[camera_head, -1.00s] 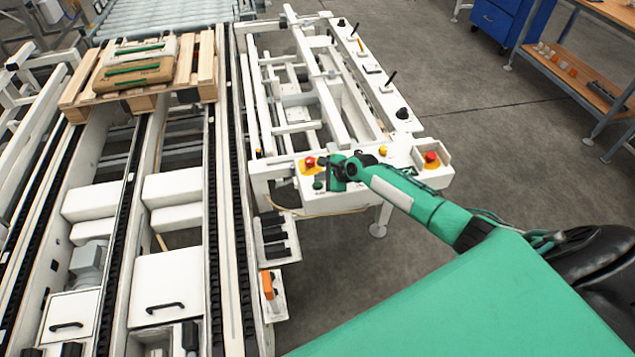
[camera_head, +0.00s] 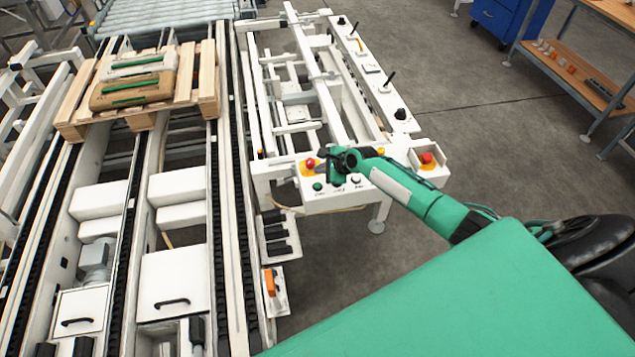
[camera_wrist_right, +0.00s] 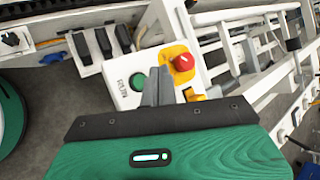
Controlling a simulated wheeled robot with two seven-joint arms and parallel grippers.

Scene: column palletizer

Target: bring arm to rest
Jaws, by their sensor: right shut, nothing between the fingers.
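My right arm reaches in from the right in the head view, with its green forearm bent toward the control panel. My right gripper (camera_head: 330,168) is above the white control panel (camera_head: 340,202). Its fingers are shut with nothing between them; they also show in the right wrist view (camera_wrist_right: 158,84). In that view a green button (camera_wrist_right: 138,82) lies just left of the fingertips and a red emergency button (camera_wrist_right: 183,63) on a yellow base lies just right. I cannot tell whether the fingertips touch the panel. My left gripper is not in view.
A wooden pallet (camera_head: 207,75) bears a brown sack (camera_head: 130,92) and a pale sack at the upper left. Conveyor rails run along the left. A workbench (camera_head: 580,75) stands at the upper right. Grey floor between is clear.

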